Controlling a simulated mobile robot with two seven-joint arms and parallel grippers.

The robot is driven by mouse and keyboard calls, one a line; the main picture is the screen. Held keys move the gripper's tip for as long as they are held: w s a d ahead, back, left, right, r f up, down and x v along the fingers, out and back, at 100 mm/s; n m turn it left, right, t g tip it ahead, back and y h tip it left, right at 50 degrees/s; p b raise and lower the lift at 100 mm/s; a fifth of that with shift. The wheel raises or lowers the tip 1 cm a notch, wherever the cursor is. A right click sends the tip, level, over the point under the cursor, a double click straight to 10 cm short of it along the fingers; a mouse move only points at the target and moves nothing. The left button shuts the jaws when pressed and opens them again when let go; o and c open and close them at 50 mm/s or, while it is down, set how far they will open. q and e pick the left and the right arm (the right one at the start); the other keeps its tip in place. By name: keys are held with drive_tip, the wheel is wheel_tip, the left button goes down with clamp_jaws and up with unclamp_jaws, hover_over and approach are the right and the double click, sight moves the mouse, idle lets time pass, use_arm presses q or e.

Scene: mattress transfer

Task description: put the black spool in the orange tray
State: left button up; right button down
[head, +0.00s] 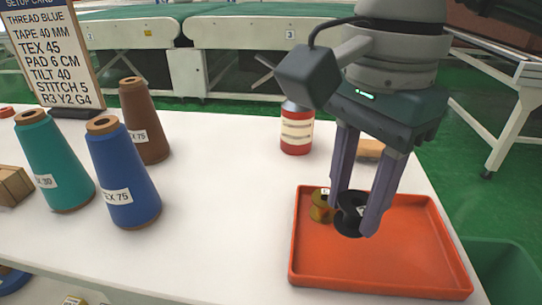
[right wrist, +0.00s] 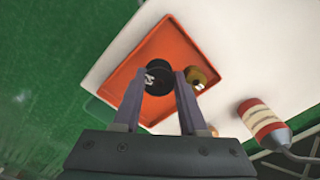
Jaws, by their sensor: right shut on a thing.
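The black spool (head: 349,213) is between the fingers of my right gripper (head: 357,222), over the orange tray (head: 400,268). My right gripper is shut on it. The right wrist view also shows the black spool (right wrist: 158,77) between the fingertips, with the orange tray (right wrist: 165,47) behind it. I cannot tell whether the spool touches the tray floor. A yellow-gold spool (head: 320,206) stands in the tray just left of the black one; it also shows in the right wrist view (right wrist: 196,78). My left gripper is not in view.
Blue (head: 125,180), teal (head: 55,163) and brown (head: 144,122) thread cones stand on the white table at the left. A red and white bottle (head: 297,130) stands behind the tray. A setup card (head: 50,50) is at the back left. The table's middle is clear.

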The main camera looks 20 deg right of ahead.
sight(340, 258)
wheel_tip(340, 258, down, 6)
drive_tip(key=shift+f+b, duration=0.1)
drive_tip(key=shift+b, duration=0.4)
drive_tip(key=shift+f, duration=0.1)
drive_tip(key=shift+c, duration=2.2)
unclamp_jaws()
